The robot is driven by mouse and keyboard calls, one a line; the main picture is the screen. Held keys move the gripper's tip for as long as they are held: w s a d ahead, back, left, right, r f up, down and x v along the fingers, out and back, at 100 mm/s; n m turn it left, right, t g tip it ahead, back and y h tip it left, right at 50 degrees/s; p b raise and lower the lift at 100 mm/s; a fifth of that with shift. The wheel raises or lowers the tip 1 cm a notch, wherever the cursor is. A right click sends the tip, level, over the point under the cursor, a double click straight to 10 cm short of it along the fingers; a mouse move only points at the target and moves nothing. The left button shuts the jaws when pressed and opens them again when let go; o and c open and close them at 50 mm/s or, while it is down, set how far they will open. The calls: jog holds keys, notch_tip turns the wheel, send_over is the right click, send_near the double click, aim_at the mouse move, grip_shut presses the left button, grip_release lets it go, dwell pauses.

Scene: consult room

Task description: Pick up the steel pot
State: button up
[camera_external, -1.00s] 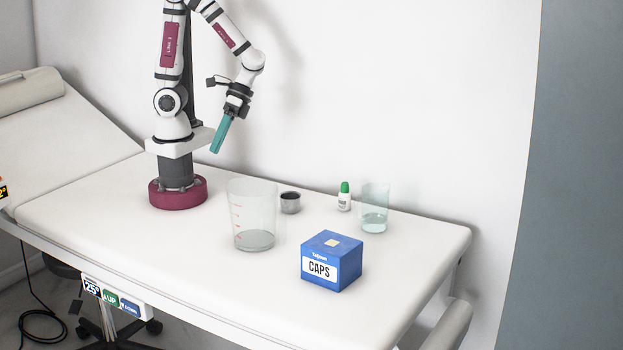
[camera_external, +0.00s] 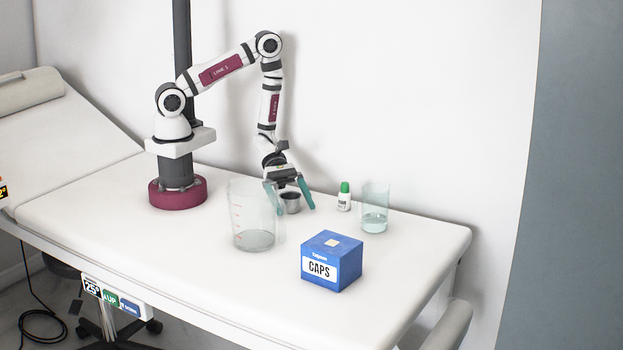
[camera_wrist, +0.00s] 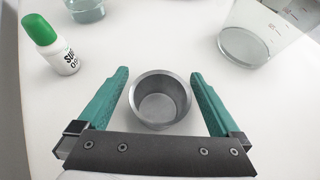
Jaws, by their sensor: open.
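The small steel pot (camera_external: 291,201) stands upright on the white couch top, behind the clear measuring beaker. In the wrist view the empty steel pot (camera_wrist: 160,113) lies between my two teal fingers, with a gap on each side. My gripper (camera_external: 291,210) is open and points down around the pot. In the wrist view my gripper (camera_wrist: 160,82) has one finger on either side of the pot, and neither visibly touches it.
The measuring beaker (camera_external: 250,215) stands close to the left finger. A green-capped bottle (camera_external: 344,199) and a glass with liquid (camera_external: 375,212) are to the right. A blue CAPS box (camera_external: 332,262) stands in front. The couch top (camera_external: 110,215) on the left is clear.

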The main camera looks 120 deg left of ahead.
jog(key=shift+w+d+f, duration=0.2)
jog(key=shift+w+d, duration=0.05)
jog(key=shift+w, duration=0.1)
jog(key=c, duration=1.3)
